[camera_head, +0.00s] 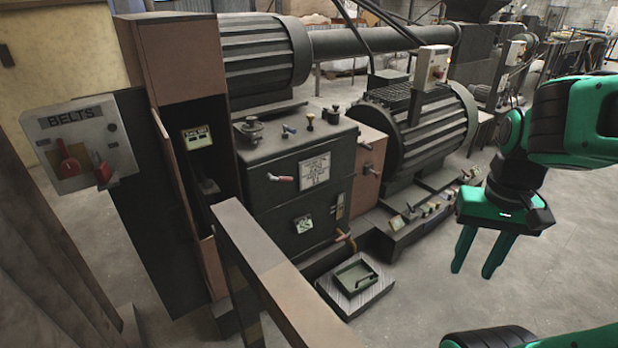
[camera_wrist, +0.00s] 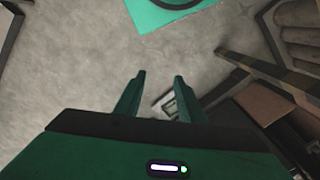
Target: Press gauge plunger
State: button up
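The dark green machine cabinet (camera_head: 300,185) stands left of centre in the head view. Several small fittings sit on its top, among them a brass-topped knob (camera_head: 310,121), a dark knob (camera_head: 333,114), a blue-grey handle (camera_head: 289,129) and a round dark fitting (camera_head: 252,126). I cannot tell which part is the gauge plunger. My gripper (camera_head: 473,269) hangs to the right of the machine, fingers pointing down, apart from everything. In the wrist view my gripper (camera_wrist: 160,77) shows two parted fingers with nothing between them, above bare floor.
A brown beam (camera_head: 275,275) runs across the front. A BELTS box (camera_head: 80,145) with red switches stands at left. A ribbed motor (camera_head: 425,130) lies right of the cabinet. A green tray (camera_head: 356,276) sits low in front. Floor at right (camera_head: 570,250) is clear.

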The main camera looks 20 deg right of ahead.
aim_at(207, 183)
jog(key=u, duration=0.1)
jog(key=i, duration=0.95)
jog(key=u, duration=0.05)
